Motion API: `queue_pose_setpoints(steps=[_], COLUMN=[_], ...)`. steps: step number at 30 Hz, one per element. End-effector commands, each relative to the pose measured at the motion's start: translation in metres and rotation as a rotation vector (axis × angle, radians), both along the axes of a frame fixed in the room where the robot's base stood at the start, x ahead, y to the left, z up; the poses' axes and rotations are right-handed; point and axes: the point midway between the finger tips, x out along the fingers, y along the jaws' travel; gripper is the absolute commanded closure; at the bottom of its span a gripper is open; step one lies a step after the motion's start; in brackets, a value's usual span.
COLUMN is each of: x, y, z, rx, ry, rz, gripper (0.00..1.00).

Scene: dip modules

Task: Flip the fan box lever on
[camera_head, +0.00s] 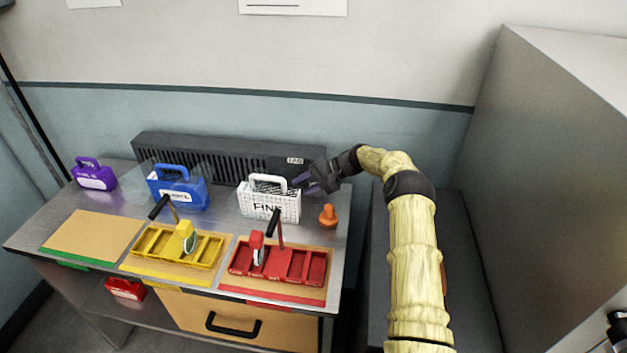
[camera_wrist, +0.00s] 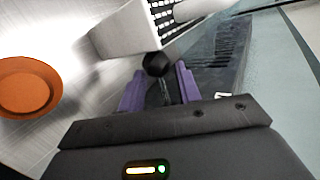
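The fan box (camera_head: 225,152) is a long dark ribbed box along the back of the bench, with a white "FAN" label at its right end. Its dark slatted face also shows at the upper right of the wrist view (camera_wrist: 232,48). My gripper (camera_head: 303,183) is in front of the box's right end, beside the white basket. In the wrist view its two purple fingers (camera_wrist: 159,85) are apart, with a black faceted knob (camera_wrist: 157,65) at the gap between the tips. The knob looks like the lever's end; I cannot tell whether the fingers touch it. The lever's shaft is hidden.
The white basket marked "FINE" (camera_head: 256,205) stands close left of my gripper. An orange knob-shaped piece (camera_head: 328,217) stands just in front of it. Blue (camera_head: 180,190) and purple (camera_head: 93,175) carriers stand left. Yellow (camera_head: 150,245) and red (camera_head: 310,268) trays lie in front.

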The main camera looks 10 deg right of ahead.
Motion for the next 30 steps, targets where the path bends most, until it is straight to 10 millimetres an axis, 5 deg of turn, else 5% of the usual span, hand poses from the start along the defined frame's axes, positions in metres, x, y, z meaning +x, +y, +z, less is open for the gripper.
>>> queue_pose_setpoints(steps=[30], x=[-0.033], y=[-0.136], z=[0.092], rx=[0.000], ry=[0.000], rz=[0.001], gripper=[0.66])
